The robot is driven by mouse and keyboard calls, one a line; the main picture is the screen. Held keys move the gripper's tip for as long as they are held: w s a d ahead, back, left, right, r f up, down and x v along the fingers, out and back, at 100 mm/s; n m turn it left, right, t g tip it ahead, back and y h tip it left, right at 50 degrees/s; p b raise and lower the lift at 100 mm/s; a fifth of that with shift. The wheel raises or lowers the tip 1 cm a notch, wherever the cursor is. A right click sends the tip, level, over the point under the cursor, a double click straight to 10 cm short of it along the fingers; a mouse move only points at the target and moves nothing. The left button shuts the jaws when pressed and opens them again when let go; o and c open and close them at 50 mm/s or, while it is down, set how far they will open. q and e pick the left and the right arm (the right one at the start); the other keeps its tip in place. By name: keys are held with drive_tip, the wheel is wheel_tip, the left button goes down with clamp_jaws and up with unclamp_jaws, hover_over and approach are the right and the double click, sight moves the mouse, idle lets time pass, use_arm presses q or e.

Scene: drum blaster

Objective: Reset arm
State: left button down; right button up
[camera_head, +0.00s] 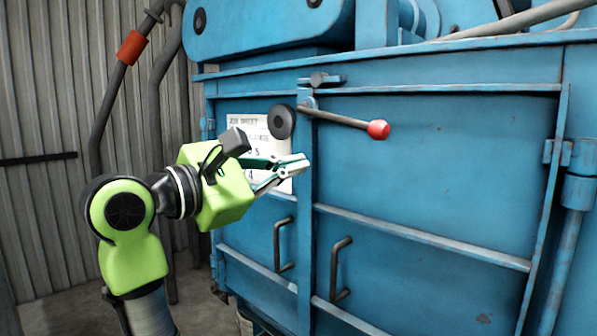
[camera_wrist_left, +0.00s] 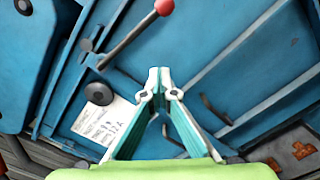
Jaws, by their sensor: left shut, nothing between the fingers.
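My left gripper (camera_head: 298,166) is shut and empty, in front of the blue drum blaster's doors (camera_head: 430,180), near the white paper sheet. It also shows in the left wrist view (camera_wrist_left: 160,82), with its fingertips together. My left arm is green and comes in from the left. A lever with a red knob (camera_head: 378,129) sits above and to the right of the gripper and points right. The gripper appears apart from it. The red knob also shows in the left wrist view (camera_wrist_left: 164,7). My right gripper is in neither view.
A white paper sheet (camera_head: 232,125) is on the left door, partly hidden by my gripper. A black round knob (camera_head: 281,122) and two dark door handles (camera_head: 341,270) stick out. A dark pipe with an orange band (camera_head: 132,47) stands before the corrugated wall (camera_head: 40,210) at the left.

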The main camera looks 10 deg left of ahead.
use_arm(q)
drive_tip(key=w+a+f+m+g+y, duration=0.1)
drive_tip(key=a+f+m+y, duration=0.1)
drive_tip(key=f, duration=1)
drive_tip(key=w+a+f+m+g+y, duration=0.1)
drive_tip(key=a+f+m+y, duration=0.15)
drive_tip(key=f, duration=0.85)
drive_tip(key=s+a+f+m+g+y, duration=0.1)
drive_tip(key=s+f+m, duration=0.15)
drive_tip(key=f, duration=0.55)
drive_tip(key=s+a+f+m+g+y, duration=0.1)
drive_tip(key=s+f+y, duration=0.15)
drive_tip(key=f, duration=0.55)
drive_tip(key=s+a+f+m+g+y, duration=0.25)
drive_tip(key=s+f+m, duration=0.45)
drive_tip(key=s+f, duration=0.55)
drive_tip(key=s+a+f+m+g+y, duration=0.1)
drive_tip(key=s+a+f+m+g, duration=0.4)
drive_tip(key=s+f, duration=0.8)
drive_tip(key=s+d+f+m, duration=0.1)
drive_tip(key=s+f, duration=0.1)
drive_tip(key=f, duration=1)
drive_tip(key=s+d+f+m, duration=0.1)
drive_tip(key=s+f, duration=0.2)
drive_tip(key=f, duration=0.9)
drive_tip(key=s+a+f+g, duration=0.2)
drive_tip(key=s+a+f, duration=0.1)
drive_tip(key=s+f, duration=1.3)
drive_tip(key=shift+s+a, duration=0.15)
drive_tip(key=shift+s, duration=0.35)
